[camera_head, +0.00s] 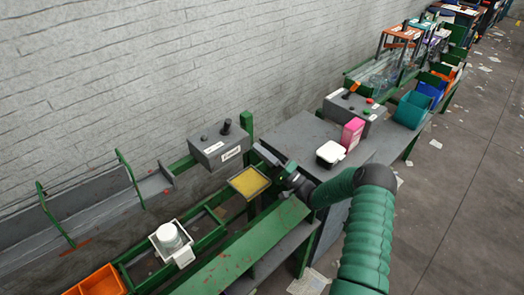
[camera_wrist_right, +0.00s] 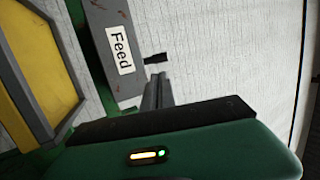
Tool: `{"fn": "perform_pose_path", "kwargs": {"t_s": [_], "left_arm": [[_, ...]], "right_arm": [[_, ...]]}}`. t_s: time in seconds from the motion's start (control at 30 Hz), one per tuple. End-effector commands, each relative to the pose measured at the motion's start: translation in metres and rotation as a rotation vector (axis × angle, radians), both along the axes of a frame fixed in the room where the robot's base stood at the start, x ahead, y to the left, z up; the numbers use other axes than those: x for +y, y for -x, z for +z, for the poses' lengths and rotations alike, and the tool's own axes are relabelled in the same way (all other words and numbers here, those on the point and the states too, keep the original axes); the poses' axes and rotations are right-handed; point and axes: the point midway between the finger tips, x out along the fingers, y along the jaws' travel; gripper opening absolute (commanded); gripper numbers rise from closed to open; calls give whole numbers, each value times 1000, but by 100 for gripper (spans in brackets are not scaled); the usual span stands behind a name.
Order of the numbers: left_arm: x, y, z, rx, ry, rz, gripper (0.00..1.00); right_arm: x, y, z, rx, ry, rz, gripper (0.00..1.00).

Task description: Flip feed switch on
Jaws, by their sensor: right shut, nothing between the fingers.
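The grey feed box (camera_head: 222,145) stands by the wall, with a black switch lever (camera_head: 226,127) sticking up from its top. In the right wrist view the box (camera_wrist_right: 108,14) carries a white "Feed" label (camera_wrist_right: 121,50), and a short black lever (camera_wrist_right: 155,58) juts from its edge. My right gripper (camera_head: 262,151) is just right of the box in the head view. Its fingers (camera_wrist_right: 158,78) are shut and empty, with their tips close to the lever in the right wrist view. I cannot tell if they touch it. My left gripper is not in view.
A yellow-topped tray (camera_head: 248,182) sits below the box. A white container (camera_head: 171,238) stands on the green frame, with an orange bin (camera_head: 98,282) at lower left. A pink box (camera_head: 351,133) and a black-and-white tray (camera_head: 330,153) sit on the grey table to the right.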

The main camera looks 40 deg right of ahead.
Motion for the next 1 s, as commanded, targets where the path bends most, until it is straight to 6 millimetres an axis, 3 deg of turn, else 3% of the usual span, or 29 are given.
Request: {"fn": "perform_pose_path", "kwargs": {"t_s": [0.2, 0.43, 1.0], "left_arm": [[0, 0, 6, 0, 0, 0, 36], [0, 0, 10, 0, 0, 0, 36], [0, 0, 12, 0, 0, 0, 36]], "right_arm": [[13, -43, 21, -2, -1, 2, 0], [22, -76, 37, -1, -2, 2, 0], [25, -85, 42, 7, -1, 1, 0]]}}
